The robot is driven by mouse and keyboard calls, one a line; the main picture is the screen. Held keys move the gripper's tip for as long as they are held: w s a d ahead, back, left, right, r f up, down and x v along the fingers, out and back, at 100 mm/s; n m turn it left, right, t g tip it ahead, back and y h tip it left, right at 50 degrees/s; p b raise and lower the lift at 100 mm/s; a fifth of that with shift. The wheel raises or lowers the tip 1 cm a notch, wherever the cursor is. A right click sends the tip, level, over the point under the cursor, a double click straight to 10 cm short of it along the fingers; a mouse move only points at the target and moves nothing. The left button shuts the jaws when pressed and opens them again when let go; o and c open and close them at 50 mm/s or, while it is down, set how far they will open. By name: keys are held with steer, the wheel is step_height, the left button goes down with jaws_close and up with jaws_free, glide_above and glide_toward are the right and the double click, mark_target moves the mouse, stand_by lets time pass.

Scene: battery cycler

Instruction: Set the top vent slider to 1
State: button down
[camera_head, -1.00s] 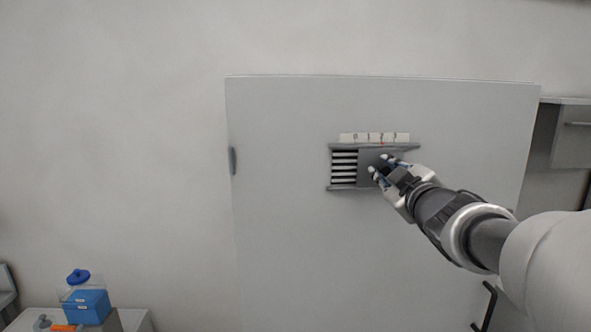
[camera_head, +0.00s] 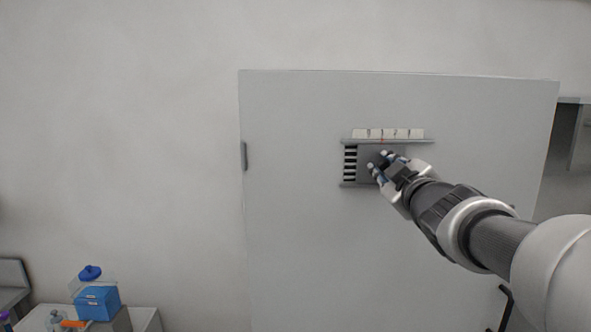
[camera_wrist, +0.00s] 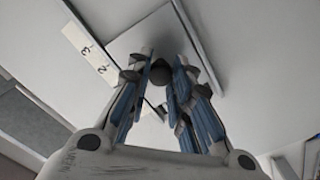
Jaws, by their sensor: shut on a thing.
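The top vent (camera_head: 349,167) is on the large grey panel, with a strip of number labels (camera_head: 388,133) above it. My gripper (camera_head: 378,160) is shut on the slider's dark round knob (camera_wrist: 160,72), which shows between the fingertips in the wrist view. There, labels 3 and 2 (camera_wrist: 90,47) are readable beside the plate.
A grey handle (camera_head: 244,156) is on the panel's left edge. A blue box with a blue-knobbed lid (camera_head: 97,302) stands on a low surface at the lower left. The panel around the vent is clear.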

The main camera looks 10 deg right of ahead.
steer(key=shift+d, duration=0.1)
steer(key=c, duration=1.4)
jaws_free()
steer(key=shift+c, duration=0.2)
steer(key=shift+r, duration=0.15)
step_height(320, 180, up, 7)
steer(key=shift+s+r, duration=0.15)
steer(key=shift+r, duration=0.05)
steer(key=shift+w+r, duration=0.2)
steer(key=shift+r, duration=1)
steer(key=shift+s, duration=0.1)
